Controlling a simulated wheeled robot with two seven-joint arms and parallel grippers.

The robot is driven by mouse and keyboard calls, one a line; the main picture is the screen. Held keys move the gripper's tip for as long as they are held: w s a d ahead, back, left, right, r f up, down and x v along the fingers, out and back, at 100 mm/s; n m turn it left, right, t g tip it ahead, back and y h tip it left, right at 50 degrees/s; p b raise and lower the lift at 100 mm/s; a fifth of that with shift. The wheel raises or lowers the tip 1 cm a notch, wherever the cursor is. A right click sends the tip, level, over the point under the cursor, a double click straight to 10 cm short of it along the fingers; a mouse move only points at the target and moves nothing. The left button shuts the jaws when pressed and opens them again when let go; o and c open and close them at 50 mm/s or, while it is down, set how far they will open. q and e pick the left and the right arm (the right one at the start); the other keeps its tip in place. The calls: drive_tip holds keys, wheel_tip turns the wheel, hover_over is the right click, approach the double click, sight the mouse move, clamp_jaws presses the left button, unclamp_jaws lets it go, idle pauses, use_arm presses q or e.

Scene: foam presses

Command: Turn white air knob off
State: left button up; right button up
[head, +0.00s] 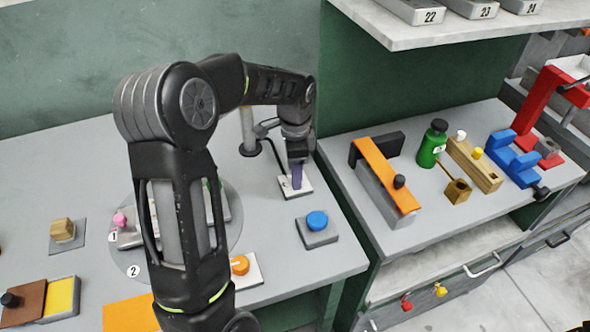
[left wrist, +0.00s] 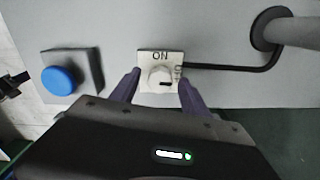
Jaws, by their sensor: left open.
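The white air knob (left wrist: 160,77) sits on a pale square plate (left wrist: 153,58) marked ON at the top and with a second label at its right side. A dark mark on the knob points toward that right-hand label in the left wrist view. My left gripper (head: 297,178) is over the plate, pointing down. Its two purple fingers stand open on either side of the knob, and it also shows in the left wrist view (left wrist: 160,90). I cannot tell whether the fingers touch the knob.
A blue button (head: 317,220) on a grey block stands close in front of the plate. An orange knob (head: 240,265) is nearer the front edge. A grey post (head: 248,130) with a black cable is behind. A green bottle (head: 432,144) is on the right bench.

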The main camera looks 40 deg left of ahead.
use_arm(q)
wheel_tip(320, 180, up, 8)
drive_tip(key=shift+f+b, duration=0.1)
drive_tip(key=shift+b, duration=0.4)
idle(0.4)
